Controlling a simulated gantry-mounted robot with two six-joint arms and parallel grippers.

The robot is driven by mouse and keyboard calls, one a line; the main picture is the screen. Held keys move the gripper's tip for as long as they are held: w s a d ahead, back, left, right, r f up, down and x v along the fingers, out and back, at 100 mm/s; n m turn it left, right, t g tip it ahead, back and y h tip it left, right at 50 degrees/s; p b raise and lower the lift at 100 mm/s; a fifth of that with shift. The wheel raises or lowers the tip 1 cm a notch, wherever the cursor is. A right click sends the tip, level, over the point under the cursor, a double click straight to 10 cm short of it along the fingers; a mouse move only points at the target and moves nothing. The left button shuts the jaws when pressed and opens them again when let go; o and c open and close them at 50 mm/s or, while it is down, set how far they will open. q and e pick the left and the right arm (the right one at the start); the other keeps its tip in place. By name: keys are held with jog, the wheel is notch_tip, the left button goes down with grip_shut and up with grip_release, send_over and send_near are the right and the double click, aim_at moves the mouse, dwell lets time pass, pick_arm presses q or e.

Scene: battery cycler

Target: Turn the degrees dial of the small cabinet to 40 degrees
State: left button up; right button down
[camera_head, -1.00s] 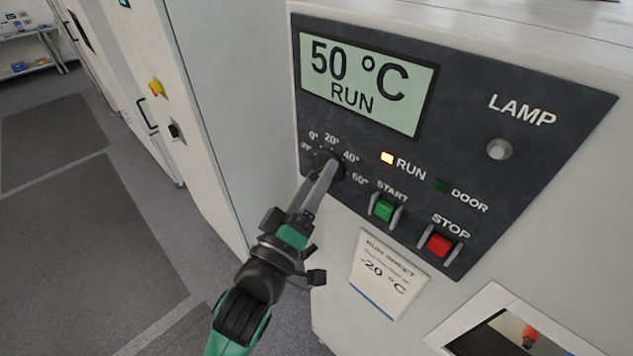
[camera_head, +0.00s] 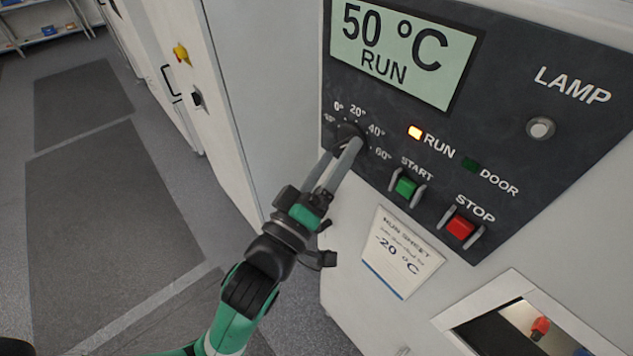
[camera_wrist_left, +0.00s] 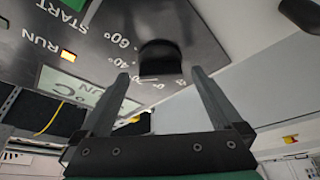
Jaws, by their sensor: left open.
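The black degrees dial (camera_head: 347,132) is on the dark panel, with marks around it including 0°, 20°, 40° and 60°. The display (camera_head: 402,52) above reads 50 °C RUN. My left gripper (camera_head: 346,148) is open, its two fingers pointing at the dial from below. In the left wrist view the dial (camera_wrist_left: 160,58) stands just beyond and between the open fingertips (camera_wrist_left: 160,74), with a gap on each side. The dial's pointer setting cannot be read. My right gripper is out of view.
The green START button (camera_head: 405,187) and red STOP button (camera_head: 460,227) sit between guards right of the dial. A lit RUN lamp (camera_head: 415,132) is near. A run sheet (camera_head: 402,252) reading -20 °C is below the panel. Open floor (camera_head: 110,210) lies left.

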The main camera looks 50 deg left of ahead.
pick_arm(q)
jog(key=p+v, duration=0.4)
jog(key=v, duration=0.6)
jog(key=shift+a, duration=0.1)
